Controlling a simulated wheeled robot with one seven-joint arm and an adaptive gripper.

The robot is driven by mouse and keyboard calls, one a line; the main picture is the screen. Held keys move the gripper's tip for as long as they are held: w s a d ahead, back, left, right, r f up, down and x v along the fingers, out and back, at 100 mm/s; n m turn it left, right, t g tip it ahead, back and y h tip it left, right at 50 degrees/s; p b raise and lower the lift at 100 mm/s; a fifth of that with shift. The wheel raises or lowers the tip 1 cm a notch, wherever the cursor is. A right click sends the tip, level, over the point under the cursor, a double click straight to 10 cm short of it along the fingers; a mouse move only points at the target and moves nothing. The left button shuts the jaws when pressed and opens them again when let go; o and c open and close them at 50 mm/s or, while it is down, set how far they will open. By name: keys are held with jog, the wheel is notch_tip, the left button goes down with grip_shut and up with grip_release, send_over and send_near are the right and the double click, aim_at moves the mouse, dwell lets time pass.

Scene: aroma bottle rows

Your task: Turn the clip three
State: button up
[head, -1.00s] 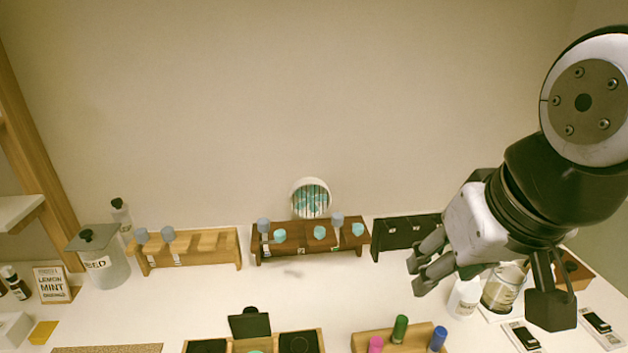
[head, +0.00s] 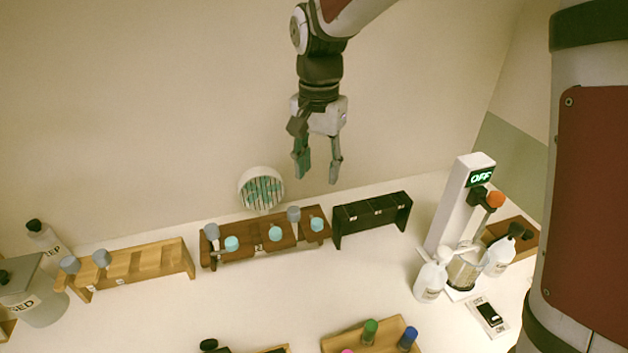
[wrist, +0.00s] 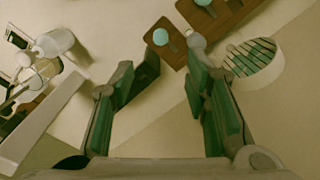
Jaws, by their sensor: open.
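My gripper (head: 318,172) points down with its two fingers spread and empty. In the head view it appears above and behind the brown rack (head: 243,251). The rack carries grey caps (head: 211,231) and teal caps (head: 275,232), with small labels on its front. A teal cap (head: 317,224) and a grey cap (head: 293,213) stand at its right end. In the wrist view my gripper's fingers (wrist: 160,88) frame part of the black rack, and a teal cap (wrist: 160,36) on the brown rack shows beyond them. I cannot tell which part is clip three.
A white round holder (head: 247,204) with teal strips stands behind the brown rack. The black rack (head: 372,217) is to its right, a light wood rack (head: 140,264) to its left. A white dispenser reading OFF (head: 450,205) and bottles stand at right. The counter's middle is clear.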

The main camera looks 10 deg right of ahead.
aim_at(317, 221)
notch_tip(317, 221, down, 14)
jog(key=shift+w+p, duration=0.1)
jog(key=shift+p, duration=1)
jog(key=shift+c, duration=0.4)
grip_shut()
